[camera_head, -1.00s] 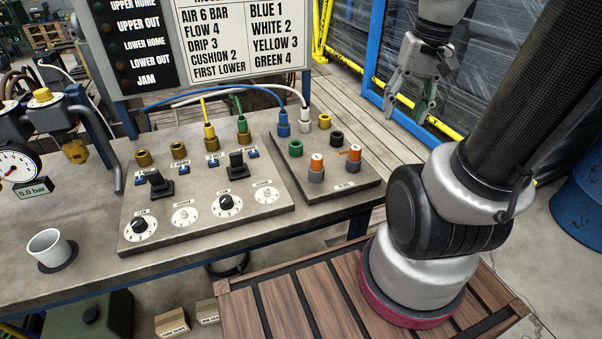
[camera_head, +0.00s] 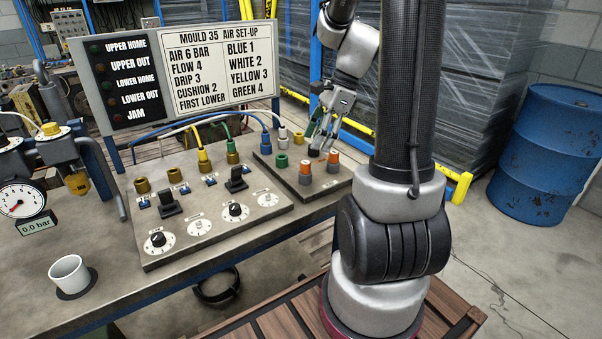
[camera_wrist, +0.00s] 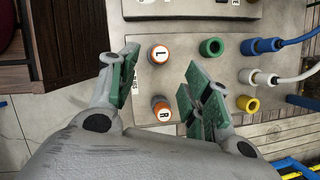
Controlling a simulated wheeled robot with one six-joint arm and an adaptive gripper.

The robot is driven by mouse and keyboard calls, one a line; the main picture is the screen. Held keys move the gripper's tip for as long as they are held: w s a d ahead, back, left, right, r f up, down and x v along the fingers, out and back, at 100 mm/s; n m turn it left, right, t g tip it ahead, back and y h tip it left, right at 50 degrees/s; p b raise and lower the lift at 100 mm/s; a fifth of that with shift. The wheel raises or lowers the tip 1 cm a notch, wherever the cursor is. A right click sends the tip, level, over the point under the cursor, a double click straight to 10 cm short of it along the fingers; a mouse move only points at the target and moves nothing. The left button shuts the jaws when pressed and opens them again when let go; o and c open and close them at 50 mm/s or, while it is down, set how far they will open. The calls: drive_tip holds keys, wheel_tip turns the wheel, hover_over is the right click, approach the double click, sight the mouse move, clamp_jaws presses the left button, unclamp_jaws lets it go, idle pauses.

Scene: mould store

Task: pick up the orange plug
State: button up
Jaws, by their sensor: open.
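Two orange-topped plugs with grey lower bodies stand upright on the right-hand plate: one in front (camera_head: 305,169) and one to its right (camera_head: 333,159). In the wrist view, the orange plug marked 1 (camera_wrist: 159,53) shows between my fingertips, and the other orange plug (camera_wrist: 161,108) shows nearer the palm, its mark hard to read. My gripper (camera_head: 321,140) is open and empty, its green-padded fingers pointing down over the back of the plate, behind the orange plugs. It also shows in the wrist view (camera_wrist: 164,65). Height above the plugs is hard to judge.
A green socket (camera_head: 281,160), blue plug (camera_head: 265,143), white plug (camera_head: 283,136) and yellow socket (camera_head: 298,138) stand close by, two with hoses. The left panel (camera_head: 215,222) carries knobs and black switches. A white cup (camera_head: 69,272) stands front left. A blue drum (camera_head: 545,150) is at right.

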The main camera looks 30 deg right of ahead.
sight(307, 162)
drive_tip(key=shift+m, duration=0.4)
drive_tip(key=x, duration=0.8)
drive_tip(key=shift+r, duration=0.1)
drive_tip(key=c, duration=1)
